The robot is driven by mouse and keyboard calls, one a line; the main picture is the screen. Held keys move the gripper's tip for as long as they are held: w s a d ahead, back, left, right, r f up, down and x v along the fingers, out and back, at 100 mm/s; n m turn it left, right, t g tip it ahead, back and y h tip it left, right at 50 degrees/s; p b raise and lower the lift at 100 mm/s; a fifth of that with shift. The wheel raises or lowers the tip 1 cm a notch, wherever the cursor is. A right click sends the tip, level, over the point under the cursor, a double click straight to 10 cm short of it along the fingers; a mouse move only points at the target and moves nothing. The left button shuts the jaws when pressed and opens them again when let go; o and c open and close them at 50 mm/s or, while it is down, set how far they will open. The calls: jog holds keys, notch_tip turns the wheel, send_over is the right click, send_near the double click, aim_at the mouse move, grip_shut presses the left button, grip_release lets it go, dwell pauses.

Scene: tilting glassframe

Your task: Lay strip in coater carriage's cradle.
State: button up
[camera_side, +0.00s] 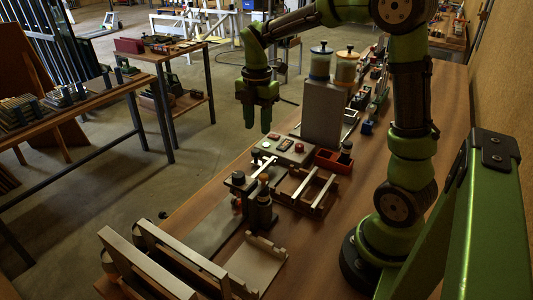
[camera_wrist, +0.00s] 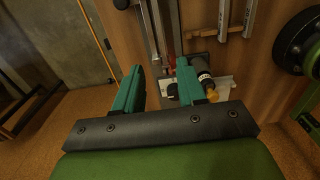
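My gripper (camera_side: 257,122) hangs above the far left edge of the bench in the side view, fingers down, apart and empty. In the wrist view its two teal fingers (camera_wrist: 158,88) are spread, with no object held between them. A thin pale strip (camera_side: 263,167) appears to lie by the dark posts (camera_side: 264,208) of a bench device; its exact support is unclear. A tan plate (camera_side: 257,262) with small raised ends lies nearer the camera. I cannot tell for certain which part is the carriage's cradle.
A button box (camera_side: 283,152), an open rail frame (camera_side: 304,190), a red bin (camera_side: 332,162) and an upright grey panel (camera_side: 322,113) crowd the bench. Long metal rails (camera_side: 160,258) stand at the front. Lidded jars (camera_side: 320,62) stand behind. Floor (camera_side: 190,165) is clear left of the bench.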

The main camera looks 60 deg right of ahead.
notch_tip(320, 180, up, 2)
jog(key=shift+r, duration=0.1)
dwell(0.4)
jog(key=s+a+r+m+t+y, duration=0.1)
jog(key=s+a+r+m+t, duration=0.1)
jog(key=s+a+m, duration=0.4)
jog(key=s+a+r+m+t+y, duration=0.1)
jog(key=s+a+m+t, duration=0.4)
jog(key=m, duration=1.1)
jog(key=shift+s+a+r, duration=0.4)
jog(key=shift+s+a, duration=0.05)
jog(key=shift+s, duration=0.75)
